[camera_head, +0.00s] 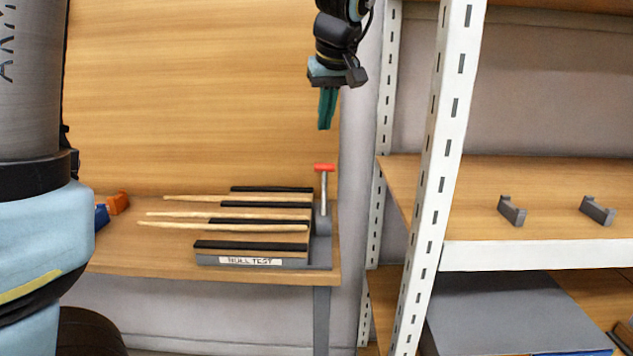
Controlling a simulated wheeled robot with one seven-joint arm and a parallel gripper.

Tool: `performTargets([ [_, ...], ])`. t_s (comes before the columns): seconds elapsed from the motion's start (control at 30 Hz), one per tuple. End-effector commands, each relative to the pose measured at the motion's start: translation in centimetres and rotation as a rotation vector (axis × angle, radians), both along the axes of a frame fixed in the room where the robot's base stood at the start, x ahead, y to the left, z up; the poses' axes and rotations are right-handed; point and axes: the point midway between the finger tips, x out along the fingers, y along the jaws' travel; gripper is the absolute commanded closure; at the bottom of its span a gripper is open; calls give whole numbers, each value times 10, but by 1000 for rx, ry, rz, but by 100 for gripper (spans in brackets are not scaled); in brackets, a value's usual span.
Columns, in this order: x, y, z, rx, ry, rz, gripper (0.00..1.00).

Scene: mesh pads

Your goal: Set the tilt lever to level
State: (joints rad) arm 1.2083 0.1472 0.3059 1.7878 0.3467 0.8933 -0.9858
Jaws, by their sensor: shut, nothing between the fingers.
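The device has black bars, several wooden sticks (225,225) and a "NULL TEST" label (250,261). Orange (118,203) and blue (101,215) objects are at left. A white shelf post (440,140) rises at right; grey brackets (512,211) sit on its shelf.

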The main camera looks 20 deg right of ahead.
Motion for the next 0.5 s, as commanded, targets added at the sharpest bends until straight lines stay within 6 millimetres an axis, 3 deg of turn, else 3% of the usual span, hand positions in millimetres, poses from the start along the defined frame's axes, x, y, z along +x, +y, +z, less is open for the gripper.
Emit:
performTargets([
  [0.1,-17,4,1,-12,-75,-189,100],
  [0.23,-26,5,7,-12,-125,-299,100],
  [0.37,-26,4,6,-10,-139,-330,100],
  [0.5,-17,0,-8,-6,-136,-328,100],
])
